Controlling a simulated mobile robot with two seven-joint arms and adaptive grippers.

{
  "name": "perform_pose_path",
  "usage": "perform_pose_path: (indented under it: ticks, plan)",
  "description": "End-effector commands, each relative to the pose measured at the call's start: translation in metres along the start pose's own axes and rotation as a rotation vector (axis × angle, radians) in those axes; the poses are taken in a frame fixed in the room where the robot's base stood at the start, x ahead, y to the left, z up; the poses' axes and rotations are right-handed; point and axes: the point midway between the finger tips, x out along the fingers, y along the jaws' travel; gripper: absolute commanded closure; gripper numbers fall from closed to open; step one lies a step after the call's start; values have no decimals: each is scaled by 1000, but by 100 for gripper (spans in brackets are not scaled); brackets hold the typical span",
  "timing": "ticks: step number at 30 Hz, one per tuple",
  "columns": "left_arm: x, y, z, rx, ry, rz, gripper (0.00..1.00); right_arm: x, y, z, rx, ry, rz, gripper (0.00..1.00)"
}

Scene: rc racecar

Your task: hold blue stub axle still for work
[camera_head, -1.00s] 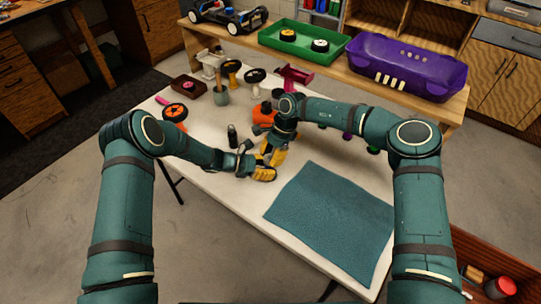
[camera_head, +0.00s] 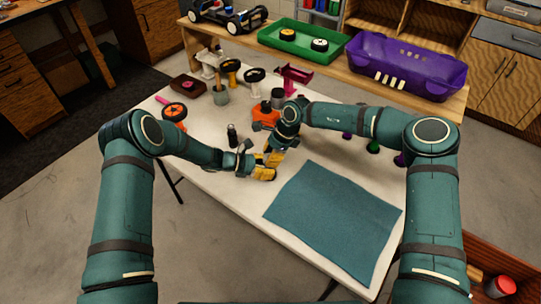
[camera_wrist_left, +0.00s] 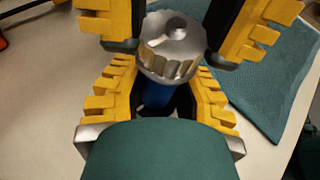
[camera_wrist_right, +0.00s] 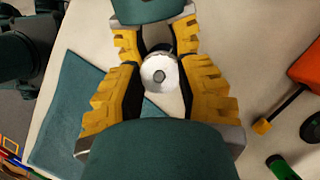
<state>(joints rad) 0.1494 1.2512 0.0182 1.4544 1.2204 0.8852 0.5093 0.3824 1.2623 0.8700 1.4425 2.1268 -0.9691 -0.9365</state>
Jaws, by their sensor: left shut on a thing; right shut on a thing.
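A blue stub axle (camera_wrist_left: 156,96) shows in the left wrist view, mostly hidden by fingers and by a silver ribbed cap (camera_wrist_left: 170,48) at its end. My left gripper (camera_head: 262,174) is shut on the blue part. My right gripper (camera_head: 274,157) faces it, its yellow fingers on either side of the silver cap and shut on it. In the right wrist view the cap's round pale end (camera_wrist_right: 159,74) lies between the right fingers. In the head view the grippers hide the axle. The two grippers are very close together above the table.
A teal mat (camera_head: 335,217) covers the table's front right. A dark bottle (camera_head: 232,136) stands just behind the left gripper, and an orange box (camera_head: 264,117) lies behind the right one. A shelf at the back bears a green tray (camera_head: 283,47) and a purple bin (camera_head: 405,73).

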Motion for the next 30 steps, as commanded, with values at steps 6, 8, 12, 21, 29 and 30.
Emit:
perform_pose_path:
  ticks: [6,8,12,21,29,30]
  plan:
    - [1,0,1,1,-3,-1,100,2,1,-1,0,2,4,58]
    - [1,0,1,1,-3,-1,100,2,1,-1,0,2,4,37]
    - [0,0,1,0,-2,-1,100,1,1,-1,-1,1,3,31]
    - [0,0,0,0,-1,0,100,-6,0,-1,-1,1,0,31]
    - [0,0,0,0,0,0,100,-51,-1,-1,-1,2,-2,31]
    - [0,0,0,0,0,0,100,-60,0,-1,-1,2,-2,31]
